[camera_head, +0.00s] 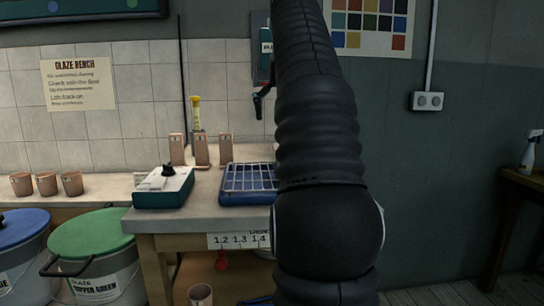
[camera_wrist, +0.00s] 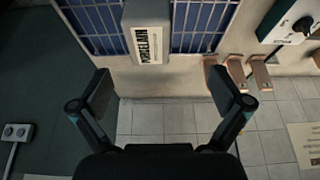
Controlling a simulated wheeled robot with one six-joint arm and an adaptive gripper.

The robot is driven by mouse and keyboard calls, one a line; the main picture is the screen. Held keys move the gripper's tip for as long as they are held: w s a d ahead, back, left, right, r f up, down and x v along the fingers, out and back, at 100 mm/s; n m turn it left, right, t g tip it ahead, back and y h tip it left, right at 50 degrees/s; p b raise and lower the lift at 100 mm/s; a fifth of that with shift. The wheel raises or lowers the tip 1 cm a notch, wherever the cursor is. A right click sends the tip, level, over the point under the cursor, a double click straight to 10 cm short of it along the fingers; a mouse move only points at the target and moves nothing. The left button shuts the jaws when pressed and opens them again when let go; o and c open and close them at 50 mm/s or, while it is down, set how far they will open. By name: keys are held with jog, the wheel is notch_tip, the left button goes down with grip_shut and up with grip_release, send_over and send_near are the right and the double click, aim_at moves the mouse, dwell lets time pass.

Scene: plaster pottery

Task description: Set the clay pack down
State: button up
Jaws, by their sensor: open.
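The clay pack (camera_wrist: 147,15) is a grey block with a white label reading "PORCELAIN". In the wrist view it is at the top middle, on the blue rack with a metal grid (camera_wrist: 92,28), and the frame's top edge cuts it off. My gripper (camera_wrist: 161,92) is open, its two dark fingers spread wide with nothing between them. The pack is beyond the fingertips, apart from them. In the head view the rack (camera_head: 248,184) is on the bench, partly behind my arm, and the pack and gripper are hidden.
A teal scale-like device (camera_head: 163,190) stands left of the rack. Several upright tan tiles (camera_head: 200,150) stand behind, near the tiled wall. Clay cups (camera_head: 46,184) stand on the left ledge. A green-lidded bucket (camera_head: 91,232) is on the floor below.

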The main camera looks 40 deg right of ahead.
jog(key=shift+s+d+r, duration=0.1)
jog(key=shift+d+r, duration=0.25)
jog(key=shift+d, duration=0.45)
jog(key=shift+d+f, duration=0.15)
jog(key=shift+f, duration=0.2)
jog(key=b+x, duration=0.5)
jog(key=x, duration=0.8)
jog(key=shift+s+d+b, duration=0.1)
jog(key=shift+b, duration=0.2)
jog(key=shift+f, duration=0.2)
jog(key=c, duration=1.6)
jog(key=shift+c, duration=1.1)
jog(key=shift+r, duration=0.2)
